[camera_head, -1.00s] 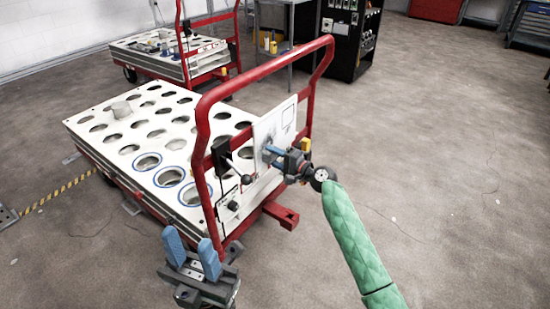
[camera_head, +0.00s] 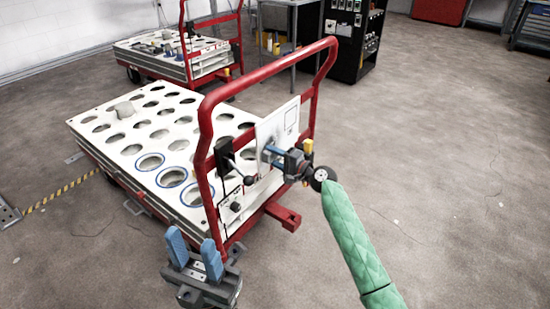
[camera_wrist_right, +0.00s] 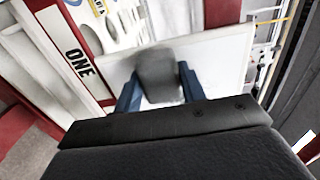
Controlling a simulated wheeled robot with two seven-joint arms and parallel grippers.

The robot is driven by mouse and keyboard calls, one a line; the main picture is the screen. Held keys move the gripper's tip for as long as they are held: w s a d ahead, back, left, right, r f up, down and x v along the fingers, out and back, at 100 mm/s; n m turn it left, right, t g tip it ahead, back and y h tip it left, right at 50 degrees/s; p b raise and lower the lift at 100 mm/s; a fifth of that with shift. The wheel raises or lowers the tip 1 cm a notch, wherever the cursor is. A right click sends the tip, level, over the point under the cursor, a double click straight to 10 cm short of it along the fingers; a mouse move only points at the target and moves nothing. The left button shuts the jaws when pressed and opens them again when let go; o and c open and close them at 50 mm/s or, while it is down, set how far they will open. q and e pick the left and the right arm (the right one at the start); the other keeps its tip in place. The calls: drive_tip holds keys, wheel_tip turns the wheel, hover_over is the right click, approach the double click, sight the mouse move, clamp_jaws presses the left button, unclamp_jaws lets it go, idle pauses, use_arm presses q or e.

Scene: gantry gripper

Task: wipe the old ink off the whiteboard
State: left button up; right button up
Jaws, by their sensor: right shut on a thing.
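Contact with the board cannot be told. Old ink is not clearly visible in the wrist view. My left gripper (camera_head: 194,251) is open and empty, low in front of the cart.
The red tubular handle (camera_head: 204,130) frames the board. A black box with a lever (camera_head: 224,156) and a knob panel (camera_head: 235,205) sit left of the board. The cart's white top (camera_head: 120,150) has round holes. Floor on the right is clear.

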drive_tip(key=shift+w+a, duration=0.25)
drive_tip(key=shift+a, duration=0.15)
drive_tip(key=shift+w+d, duration=0.1)
